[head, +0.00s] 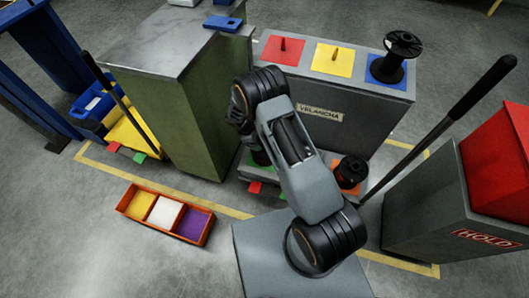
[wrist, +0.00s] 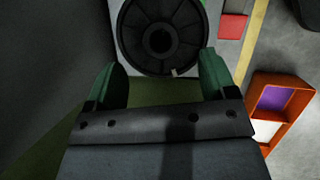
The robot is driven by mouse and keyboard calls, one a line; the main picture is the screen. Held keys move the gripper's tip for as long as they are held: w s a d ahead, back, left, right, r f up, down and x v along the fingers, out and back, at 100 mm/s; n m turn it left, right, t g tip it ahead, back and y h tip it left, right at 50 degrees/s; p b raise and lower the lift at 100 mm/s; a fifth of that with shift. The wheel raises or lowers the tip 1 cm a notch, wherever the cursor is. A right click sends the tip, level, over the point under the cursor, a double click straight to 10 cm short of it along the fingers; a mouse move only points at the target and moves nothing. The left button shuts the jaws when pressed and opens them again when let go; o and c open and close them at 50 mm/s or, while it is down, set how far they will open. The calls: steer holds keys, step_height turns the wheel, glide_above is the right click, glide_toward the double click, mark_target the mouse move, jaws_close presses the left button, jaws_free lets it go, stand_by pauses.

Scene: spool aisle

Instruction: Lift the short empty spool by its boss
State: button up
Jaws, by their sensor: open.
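A black spool (wrist: 162,40) with a round flange, raised ring and dark centre hole fills the top middle of the wrist view. Its height cannot be told from above. My gripper (wrist: 163,82) is open, its two green fingertips apart, low at either side of the spool's near edge. Nothing is between them. In the head view my arm hides my gripper and most of the dark spool (head: 261,158) on a green patch. Another dark spool (head: 349,172) sits by an orange patch on the low ledge. A taller black spool (head: 401,44) stands on a blue square on top.
The grey cabinet (head: 352,109) rises behind the ledge. A green cabinet (head: 165,110) stands left. An orange tray (head: 123,207) with yellow, white and purple compartments lies on the floor; it also shows in the wrist view (wrist: 275,132). A slanted black-handled pole (head: 480,88) and red-topped bin (head: 500,160) stand right.

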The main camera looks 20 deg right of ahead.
mark_target(262, 158)
steer(key=shift+b+x, duration=1)
steer(key=shift+x, duration=1.7)
steer(key=shift+c, duration=0.3)
steer(key=shift+r, duration=0.1)
steer(key=c, duration=1.4)
